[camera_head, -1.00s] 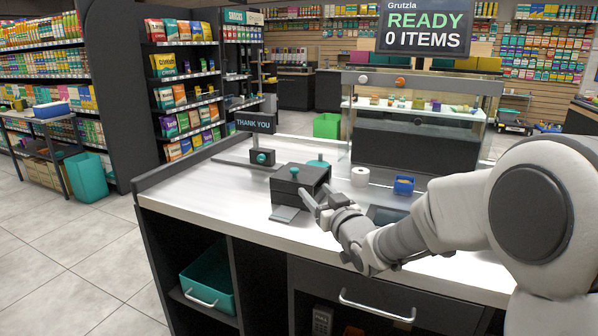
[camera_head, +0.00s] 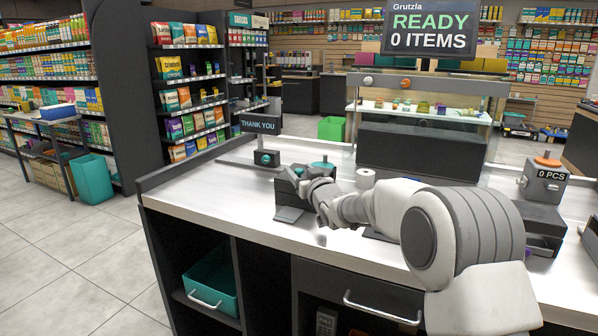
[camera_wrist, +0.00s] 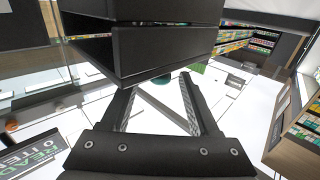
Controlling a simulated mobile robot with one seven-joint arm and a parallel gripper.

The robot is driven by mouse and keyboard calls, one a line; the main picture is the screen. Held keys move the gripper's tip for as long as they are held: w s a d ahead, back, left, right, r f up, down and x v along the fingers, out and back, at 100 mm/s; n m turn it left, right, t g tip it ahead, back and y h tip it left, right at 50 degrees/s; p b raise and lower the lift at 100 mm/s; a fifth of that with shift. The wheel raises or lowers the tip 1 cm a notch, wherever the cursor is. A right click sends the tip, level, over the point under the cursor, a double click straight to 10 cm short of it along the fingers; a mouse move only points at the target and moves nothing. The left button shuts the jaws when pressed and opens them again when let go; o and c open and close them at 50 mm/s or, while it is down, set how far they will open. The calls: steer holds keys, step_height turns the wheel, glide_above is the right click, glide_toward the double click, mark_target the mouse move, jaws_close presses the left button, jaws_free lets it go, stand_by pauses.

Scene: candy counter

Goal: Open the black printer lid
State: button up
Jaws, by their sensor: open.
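The black printer (camera_head: 284,190) stands on the counter near its left part, with a teal knob (camera_head: 297,171) at its top. My arm covers much of its right side. My gripper (camera_head: 308,186) is at the printer's near right side. In the wrist view a dark box (camera_wrist: 165,50), which looks like the printer, fills the top middle, with a thin gap across it. My gripper's fingers (camera_wrist: 160,88) are apart with nothing seen between them, and their tips reach the box's lower edge. I cannot tell whether they touch it, or whether the lid is raised.
A small teal-knobbed device (camera_head: 266,158) stands behind the printer at left, under a THANK YOU sign (camera_head: 261,125). The counter's left front (camera_head: 215,200) is clear.

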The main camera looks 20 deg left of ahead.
steer(key=shift+w+a, duration=0.35)
steer(key=shift+w, duration=0.1)
jaws_close()
stand_by(1.3)
